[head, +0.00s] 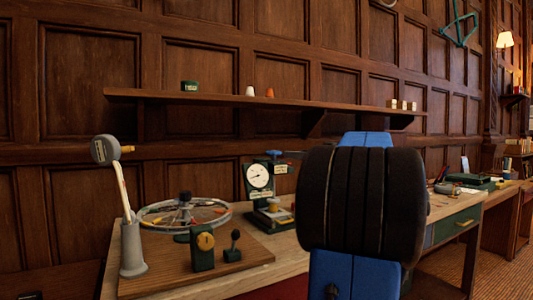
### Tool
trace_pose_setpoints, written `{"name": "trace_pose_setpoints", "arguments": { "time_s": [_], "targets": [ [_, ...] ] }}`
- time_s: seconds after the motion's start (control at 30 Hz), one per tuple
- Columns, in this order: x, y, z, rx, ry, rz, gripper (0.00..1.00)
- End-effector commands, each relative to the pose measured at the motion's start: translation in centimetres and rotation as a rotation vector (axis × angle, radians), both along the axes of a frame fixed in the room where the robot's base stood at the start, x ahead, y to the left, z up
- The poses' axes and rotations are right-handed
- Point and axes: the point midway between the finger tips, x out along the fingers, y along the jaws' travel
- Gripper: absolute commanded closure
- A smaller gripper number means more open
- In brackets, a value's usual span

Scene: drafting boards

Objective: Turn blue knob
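A small blue handle-like part (284,153) sits at the top of a dark green gauge stand, just left of my arm. It is the only blue knob-like thing I can pick out, and its exact shape is too small to tell. The stand carries a round white dial (259,176) and stands on the wooden desk. My gripper is not in view. A large black and blue link of my arm fills the middle right and hides the desk behind it.
A wooden board (235,258) on the desk carries a spoked wheel (184,213), a green box with a yellow knob (206,241) and a small black-knobbed lever (235,238). A grey lever post (131,247) stands left. A shelf (220,98) runs above.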

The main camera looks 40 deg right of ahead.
Motion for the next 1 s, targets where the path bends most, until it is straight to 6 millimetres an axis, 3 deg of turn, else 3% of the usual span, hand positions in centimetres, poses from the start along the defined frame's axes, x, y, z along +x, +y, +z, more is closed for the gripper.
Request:
{"name": "trace_pose_setpoints", "arguments": {
  "time_s": [0.17,1.0],
  "targets": [
    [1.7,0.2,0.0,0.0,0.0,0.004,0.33],
    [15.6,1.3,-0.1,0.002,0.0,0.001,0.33]
  ]
}}
